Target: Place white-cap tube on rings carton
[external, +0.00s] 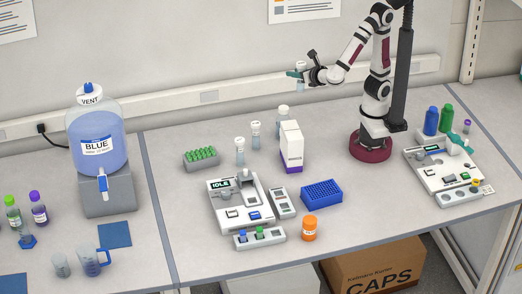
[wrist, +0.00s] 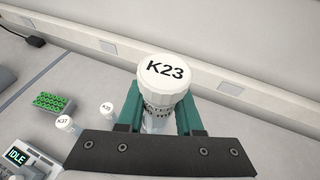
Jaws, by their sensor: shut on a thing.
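My gripper (external: 300,74) is raised at the back of the table, left of my base. It is shut on a white-cap tube (external: 300,65), held upright in the air. In the wrist view the tube's cap (wrist: 166,78) reads K23, between my green fingers (wrist: 160,110). A white carton with a purple base (external: 291,148) stands on the table below and in front of my gripper. Its small label is too small to read. The carton is not visible in the wrist view.
White-cap tubes (external: 240,151) and (external: 255,134) stand left of the carton; another white-capped container (external: 283,114) stands just behind it. A green-topped rack (external: 201,158), a device (external: 238,203), a blue rack (external: 321,192) and an orange jar (external: 309,228) are nearby. The back table is clear.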

